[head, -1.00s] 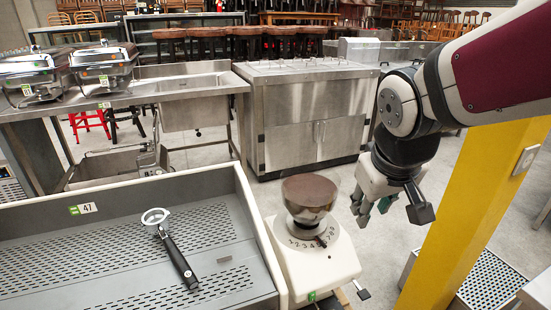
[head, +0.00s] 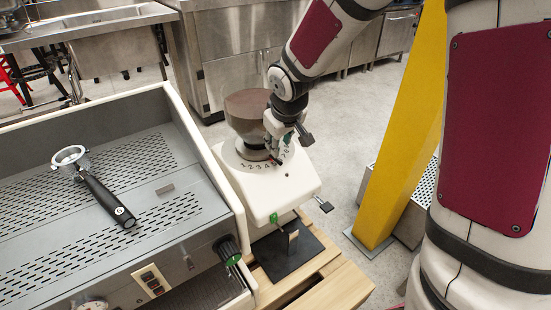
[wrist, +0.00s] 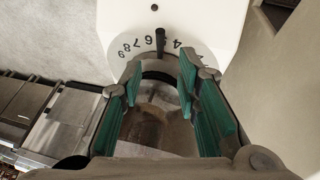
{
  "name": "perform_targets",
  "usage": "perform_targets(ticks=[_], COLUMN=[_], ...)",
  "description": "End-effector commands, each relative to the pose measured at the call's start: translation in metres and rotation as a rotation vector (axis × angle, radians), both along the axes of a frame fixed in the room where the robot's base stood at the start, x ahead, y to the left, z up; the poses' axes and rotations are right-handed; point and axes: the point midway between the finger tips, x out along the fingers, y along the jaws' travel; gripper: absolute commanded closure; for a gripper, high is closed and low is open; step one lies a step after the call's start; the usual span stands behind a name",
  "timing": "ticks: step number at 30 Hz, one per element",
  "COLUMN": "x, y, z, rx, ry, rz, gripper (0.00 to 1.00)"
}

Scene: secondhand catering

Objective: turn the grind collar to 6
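The white grinder (head: 275,190) stands right of the espresso machine, with a brown-filled hopper (head: 247,105) on top. Its grind collar (wrist: 158,68) is a dark ring under the hopper, with a black pointer tab (wrist: 160,40). In the wrist view the tab stands between the 6 and the 4 on the printed number scale (wrist: 134,45), covering the 5. My gripper (wrist: 160,78) is open, its green-padded fingers apart over the collar and hopper side, the tab just beyond the fingertips. In the head view my gripper (head: 279,146) hides part of the collar and scale; contact is unclear.
The espresso machine (head: 190,130) is close on the left, with a portafilter (head: 95,185) lying on its top. A yellow post (head: 405,130) stands to the right. A wooden pallet (head: 330,290) and a black tamping stand (head: 290,255) are in front of the grinder.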

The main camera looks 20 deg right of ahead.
Motion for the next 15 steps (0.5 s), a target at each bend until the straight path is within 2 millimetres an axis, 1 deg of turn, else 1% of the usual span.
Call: perform_targets(ticks=[1, 6, 10, 15], x=[0.004, 0.018, 0.027, 0.035], y=[0.000, -0.002, -0.002, -0.003], z=[-0.014, -0.044, -0.062, -0.077], rx=[0.001, 0.000, 0.000, 0.000], ry=[0.004, 0.003, 0.001, 0.002], rz=[0.000, 0.000, 0.001, -0.001], gripper=[0.70, 0.70, 0.70, 0.70])
